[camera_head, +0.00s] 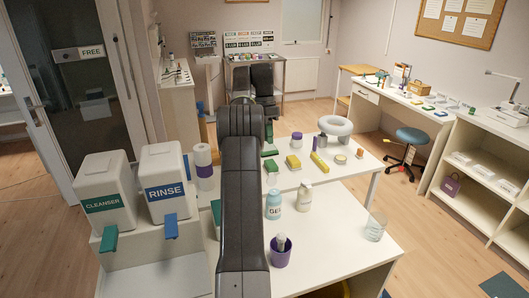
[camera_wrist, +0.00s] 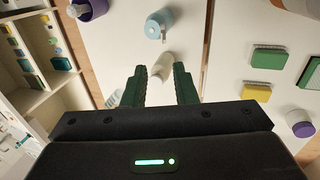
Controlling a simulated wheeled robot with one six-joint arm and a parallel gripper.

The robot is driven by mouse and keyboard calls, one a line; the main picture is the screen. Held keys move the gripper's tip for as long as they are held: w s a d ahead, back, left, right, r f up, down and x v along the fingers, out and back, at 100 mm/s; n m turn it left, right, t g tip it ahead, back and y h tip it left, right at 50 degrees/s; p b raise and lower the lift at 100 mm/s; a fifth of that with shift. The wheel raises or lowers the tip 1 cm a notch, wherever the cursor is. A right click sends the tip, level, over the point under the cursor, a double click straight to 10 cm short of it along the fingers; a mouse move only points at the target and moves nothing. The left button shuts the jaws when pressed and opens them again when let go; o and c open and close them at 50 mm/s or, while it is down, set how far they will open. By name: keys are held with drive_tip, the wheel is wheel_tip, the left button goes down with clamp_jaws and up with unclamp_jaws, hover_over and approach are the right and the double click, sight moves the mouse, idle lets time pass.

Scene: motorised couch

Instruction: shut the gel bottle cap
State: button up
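The gel bottle (camera_head: 274,206) is light blue with a "GEL" label and stands upright on the white table. In the wrist view the light blue bottle (camera_wrist: 157,27) is near the top, beyond my fingertips; I cannot tell the cap's state. My gripper (camera_wrist: 159,72) is open, its two green fingers apart. A white bottle (camera_wrist: 162,66) shows between and just beyond the fingertips, and I cannot tell whether they touch it. In the head view this white bottle (camera_head: 305,197) stands right of the gel bottle.
A purple cup (camera_head: 281,256) holding something white stands in front of the gel bottle. A clear glass (camera_head: 376,228) is near the table's right edge. The table between bottles and glass is clear.

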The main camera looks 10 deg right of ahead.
approach(271, 179)
drive_tip(key=x, duration=0.6)
drive_tip(key=shift+d, duration=0.15)
drive_tip(key=shift+w, duration=0.15)
clamp_jaws()
